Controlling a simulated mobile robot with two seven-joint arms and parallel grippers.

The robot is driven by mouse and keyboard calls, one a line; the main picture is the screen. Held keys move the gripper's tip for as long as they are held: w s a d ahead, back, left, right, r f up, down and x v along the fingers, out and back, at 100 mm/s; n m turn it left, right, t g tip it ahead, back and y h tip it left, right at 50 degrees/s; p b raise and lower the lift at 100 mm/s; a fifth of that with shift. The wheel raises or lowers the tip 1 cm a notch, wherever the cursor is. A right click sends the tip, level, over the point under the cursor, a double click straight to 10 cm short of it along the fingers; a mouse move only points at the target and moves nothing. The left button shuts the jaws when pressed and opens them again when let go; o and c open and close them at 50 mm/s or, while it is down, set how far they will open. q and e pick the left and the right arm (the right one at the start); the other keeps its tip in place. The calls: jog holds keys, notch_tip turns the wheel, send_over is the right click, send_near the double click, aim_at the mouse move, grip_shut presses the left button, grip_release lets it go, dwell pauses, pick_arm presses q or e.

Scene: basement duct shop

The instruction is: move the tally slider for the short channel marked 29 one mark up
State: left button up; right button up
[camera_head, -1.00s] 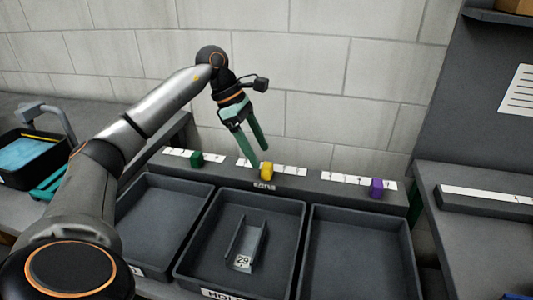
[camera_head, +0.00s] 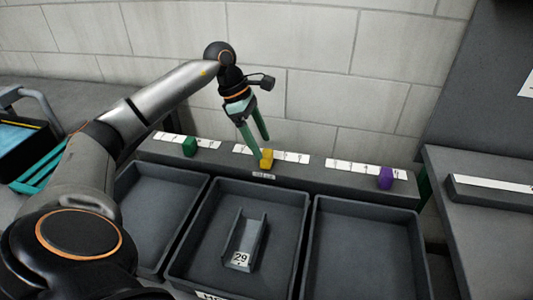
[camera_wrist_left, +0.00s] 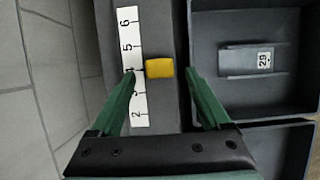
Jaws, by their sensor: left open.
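The yellow tally slider (camera_head: 266,158) sits on the middle scale strip (camera_head: 292,157) of the dark rail, behind the middle tray. In the left wrist view the yellow slider (camera_wrist_left: 160,68) is beside the strip (camera_wrist_left: 128,42), about level with the 4, which a fingertip partly hides. My left gripper (camera_head: 262,146) points down at it, open. Its fingertips (camera_wrist_left: 160,72) are on either side of the slider, with gaps visible. The short channel marked 29 (camera_head: 246,240) lies in the middle tray (camera_head: 205,232); it also shows in the left wrist view (camera_wrist_left: 246,60). My right gripper is not in view.
A green slider (camera_head: 190,146) and a purple slider (camera_head: 385,178) sit on the same rail (camera_head: 330,182). Empty trays flank the middle one, left (camera_head: 160,205) and right (camera_head: 365,245). A block wall (camera_head: 310,95) stands close behind. A narrow green piece shows beyond the rail's right end, unclear what.

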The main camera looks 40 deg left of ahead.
aim_at(266, 153)
pick_arm(q)
jog(key=shift+x, duration=2.3)
jog(key=shift+r, duration=0.1)
grip_shut()
